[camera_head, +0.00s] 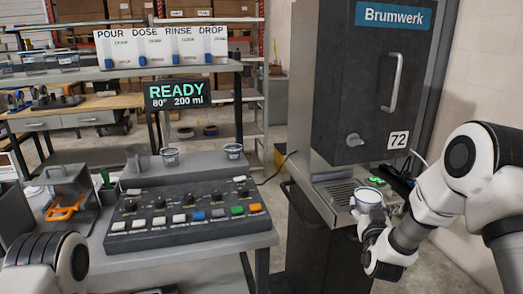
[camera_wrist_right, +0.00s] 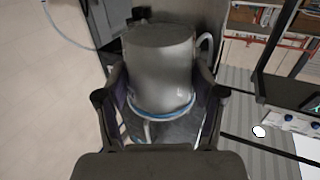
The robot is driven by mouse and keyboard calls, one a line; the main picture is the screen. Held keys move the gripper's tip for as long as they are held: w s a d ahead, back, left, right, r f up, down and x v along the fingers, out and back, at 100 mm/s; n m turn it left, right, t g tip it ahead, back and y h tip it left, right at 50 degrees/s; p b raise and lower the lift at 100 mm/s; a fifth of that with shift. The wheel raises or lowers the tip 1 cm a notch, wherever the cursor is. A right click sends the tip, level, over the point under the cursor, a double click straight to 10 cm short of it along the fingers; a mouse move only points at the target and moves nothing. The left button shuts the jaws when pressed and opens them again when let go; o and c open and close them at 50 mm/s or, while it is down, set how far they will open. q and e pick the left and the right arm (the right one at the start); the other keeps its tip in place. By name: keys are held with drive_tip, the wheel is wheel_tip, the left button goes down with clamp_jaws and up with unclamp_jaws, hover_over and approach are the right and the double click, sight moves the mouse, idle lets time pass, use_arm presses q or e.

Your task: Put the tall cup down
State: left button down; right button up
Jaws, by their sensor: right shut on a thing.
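The tall cup (camera_head: 368,196), pale with a blue rim, is in the head view at the front right of the Brumwerk machine. My right gripper (camera_head: 371,222) is shut on it. In the right wrist view the cup (camera_wrist_right: 160,65) sits between the two fingers of the gripper (camera_wrist_right: 160,100), one on each side, with its blue band toward the palm. I cannot tell whether the cup's base touches anything. My left arm shows at the lower left of the head view; its gripper is outside the picture.
The dark Brumwerk machine (camera_head: 365,75) has a drip tray (camera_head: 338,190) just left of the cup. A grey table holds a button panel (camera_head: 185,215), with two small cups (camera_head: 170,155) (camera_head: 233,150) on a ledge behind. A display (camera_head: 177,94) reads READY. Shelves stand behind.

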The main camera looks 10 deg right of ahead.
drive_tip(key=s+a+f+n+y, duration=0.2)
drive_tip(key=s+a+f, duration=0.1)
drive_tip(key=a+f, duration=0.5)
drive_tip(key=s+a+f+n+y, duration=0.1)
drive_tip(key=s+a+f+y, duration=0.2)
drive_tip(key=a+f, duration=0.5)
drive_tip(key=s+a+r+n+g+y, duration=0.2)
drive_tip(key=s+a+r+n+y, duration=0.3)
drive_tip(key=s+a, duration=0.3)
drive_tip(key=s+a+r+n+g+y, duration=0.1)
drive_tip(key=s+a+r+n+y, duration=0.3)
drive_tip(key=s+a+y, duration=0.35)
drive_tip(key=w+a+f+n+g+y, duration=0.1)
drive_tip(key=w+f+n+g+y, duration=0.2)
drive_tip(key=g, duration=1)
wheel_tip(320, 180, down, 2)
drive_tip(key=n+y, duration=0.3)
drive_tip(key=n, duration=0.2)
drive_tip(key=shift+a+n, duration=0.25)
drive_tip(key=shift+n, duration=0.15)
